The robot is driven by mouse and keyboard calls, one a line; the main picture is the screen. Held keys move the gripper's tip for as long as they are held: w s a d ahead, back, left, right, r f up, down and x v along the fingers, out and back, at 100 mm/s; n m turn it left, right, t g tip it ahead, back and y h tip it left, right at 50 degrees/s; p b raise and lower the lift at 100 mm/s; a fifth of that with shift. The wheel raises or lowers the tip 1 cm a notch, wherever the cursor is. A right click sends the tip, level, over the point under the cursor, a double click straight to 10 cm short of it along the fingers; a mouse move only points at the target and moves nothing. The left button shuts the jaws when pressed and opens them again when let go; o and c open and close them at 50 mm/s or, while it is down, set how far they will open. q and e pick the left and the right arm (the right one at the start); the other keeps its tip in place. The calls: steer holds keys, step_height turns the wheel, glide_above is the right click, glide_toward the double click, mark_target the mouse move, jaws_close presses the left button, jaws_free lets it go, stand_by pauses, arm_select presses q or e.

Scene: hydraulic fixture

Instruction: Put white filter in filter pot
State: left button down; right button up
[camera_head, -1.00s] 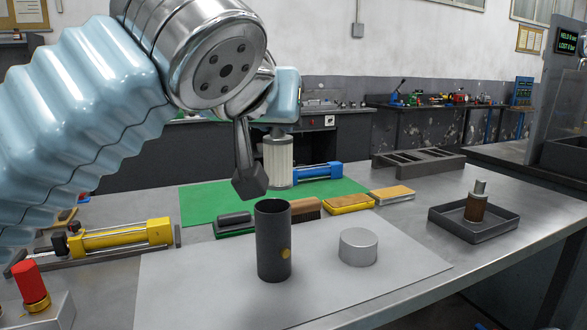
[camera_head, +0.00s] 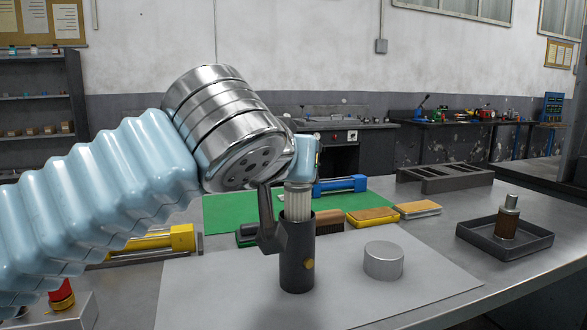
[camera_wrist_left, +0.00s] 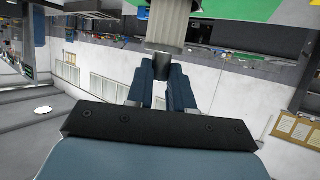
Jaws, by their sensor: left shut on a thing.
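The white filter (camera_head: 298,204) is a pale ribbed cylinder, held upright over the dark cylindrical filter pot (camera_head: 297,265). Its lower end meets the pot's open mouth and appears to be just inside the rim; the exact depth is hidden. My left gripper (camera_head: 301,181) is above the pot, shut on the filter's top end. In the left wrist view, the fingers (camera_wrist_left: 163,75) close around the filter's dark end piece, and the pale filter body (camera_wrist_left: 168,25) extends beyond them. My right gripper is not in view.
A grey round cap (camera_head: 384,261) stands right of the pot on a pale mat (camera_head: 230,285). Brushes or blocks (camera_head: 372,216) and a blue cylinder (camera_head: 340,185) lie behind. A dark tray (camera_head: 510,242) at right holds a brown-and-metal filter. The mat's front right is clear.

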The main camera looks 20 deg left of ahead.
arm_select(q)
steer(key=shift+f+b, duration=0.35)
steer(key=c, duration=1)
jaws_free()
steer(key=shift+s+r+p, duration=0.3)
steer(key=shift+r+p, duration=0.55)
steer(key=shift+r, duration=0.05)
steer(key=v, duration=1.1)
steer(key=shift+s, duration=0.15)
